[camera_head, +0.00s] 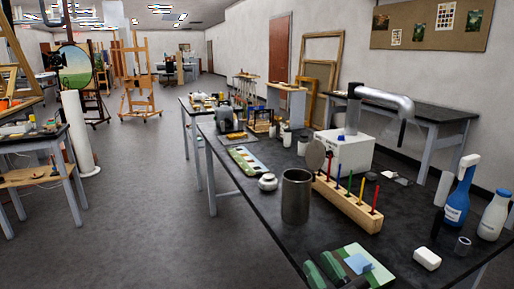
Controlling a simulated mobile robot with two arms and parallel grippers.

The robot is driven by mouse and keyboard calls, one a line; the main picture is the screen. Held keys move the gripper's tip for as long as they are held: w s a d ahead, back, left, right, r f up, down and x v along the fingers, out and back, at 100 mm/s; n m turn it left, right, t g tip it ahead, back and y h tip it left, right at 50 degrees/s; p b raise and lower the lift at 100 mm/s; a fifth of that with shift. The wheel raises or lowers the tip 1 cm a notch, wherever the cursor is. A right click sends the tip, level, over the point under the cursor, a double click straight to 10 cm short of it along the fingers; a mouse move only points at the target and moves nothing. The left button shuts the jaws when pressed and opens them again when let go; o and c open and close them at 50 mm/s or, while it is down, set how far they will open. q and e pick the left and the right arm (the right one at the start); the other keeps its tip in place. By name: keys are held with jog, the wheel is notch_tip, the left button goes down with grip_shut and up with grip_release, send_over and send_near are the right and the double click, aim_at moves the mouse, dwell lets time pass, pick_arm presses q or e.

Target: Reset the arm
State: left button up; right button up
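I cannot make out either of my grippers or arms in the head view. No arm comes in from the left or right edge that I can identify. The task names only the arm, so no other task object is to be placed. Whether my grippers hold anything is not shown.
A long dark worktable (239,184) fills the right side. It bears a grey cylinder (296,197), a wooden block with colored tools (347,203), a white box with a duct (343,150), a blue spray bottle (458,197) and a white bottle (494,216).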

jog(key=s+d+f+m+g+h, duration=0.25)
jog(key=d+f+m+h, duration=0.2)
jog(key=f, duration=0.35)
jog(key=s+d+f+m+g+h, duration=0.1)
jog(key=d+f+m+g+h, duration=0.25)
jog(key=f+h, duration=0.35)
jog(key=s+d+f+n+g+y, duration=0.1)
jog(key=s+d+f+n+g, duration=0.1)
jog(key=s+f+g, duration=1.25)
notch_tip(320, 180, down, 23)
jog(key=s+t+p, duration=0.2)
jog(key=s, duration=0.1)
jog(key=s+d+f, duration=0.2)
jog(key=s+f, duration=1.2)
jog(key=s, duration=0.2)
jog(key=shift+d+f+g+p, duration=0.4)
jog(key=shift+g+p, duration=0.05)
